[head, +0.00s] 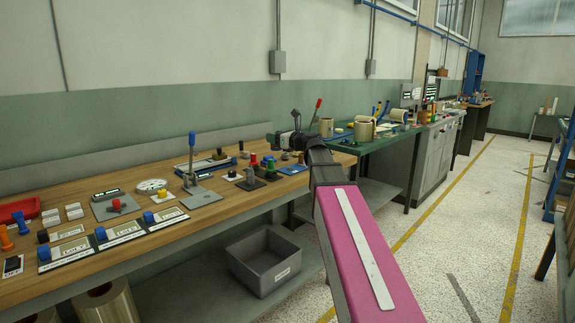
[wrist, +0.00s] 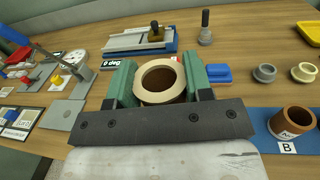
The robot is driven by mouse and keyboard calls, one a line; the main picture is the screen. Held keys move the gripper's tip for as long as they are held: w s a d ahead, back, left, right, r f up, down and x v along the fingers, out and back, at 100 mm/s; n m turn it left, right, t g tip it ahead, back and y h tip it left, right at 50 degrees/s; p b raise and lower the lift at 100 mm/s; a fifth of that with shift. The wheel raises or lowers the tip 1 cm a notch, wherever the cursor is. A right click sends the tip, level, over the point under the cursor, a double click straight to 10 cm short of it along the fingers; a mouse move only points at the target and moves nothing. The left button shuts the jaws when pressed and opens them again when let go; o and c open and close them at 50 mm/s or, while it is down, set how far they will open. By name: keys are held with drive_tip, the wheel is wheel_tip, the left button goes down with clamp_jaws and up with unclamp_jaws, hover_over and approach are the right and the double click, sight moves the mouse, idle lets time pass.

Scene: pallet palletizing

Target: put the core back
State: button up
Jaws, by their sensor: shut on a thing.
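My gripper (wrist: 158,84) has green fingers shut on a short cream tube, the core (wrist: 151,96), one finger on each side. The core has a pale rim and a brown inside, and I look down into its open top. Its lower part is hidden by the dark gripper bar, so I cannot tell whether it touches the bench. In the head view my gripper (head: 290,139) is small at the far part of the wooden bench, and the core cannot be made out. A second, brown core (wrist: 292,122) with a white label stands at the right on a blue mat (wrist: 263,117) beside a "B" card.
A grey ring (wrist: 264,73) and a cream ring (wrist: 304,72) lie to the right. A blue block (wrist: 218,73) is near the right finger. A slide fixture (wrist: 140,40) and a "0 deg" label lie beyond. A lever press (head: 193,165) stands on the wooden bench (head: 222,211).

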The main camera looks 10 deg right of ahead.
drive_tip(key=w+d+f, duration=0.4)
drive_tip(key=w, duration=0.1)
drive_tip(key=w+d+f, duration=0.2)
drive_tip(key=w, duration=0.1)
drive_tip(key=shift+w+d+f, duration=0.1)
drive_tip(key=shift+d+f, duration=0.1)
drive_tip(key=shift+d, duration=0.15)
drive_tip(key=shift+f, duration=2)
drive_tip(key=shift+f, duration=0.6)
drive_tip(key=o, duration=1)
drive_tip(key=shift+r, duration=0.1)
drive_tip(key=shift+d+r, duration=0.15)
drive_tip(key=shift+r, duration=0.4)
drive_tip(key=v, duration=1.2)
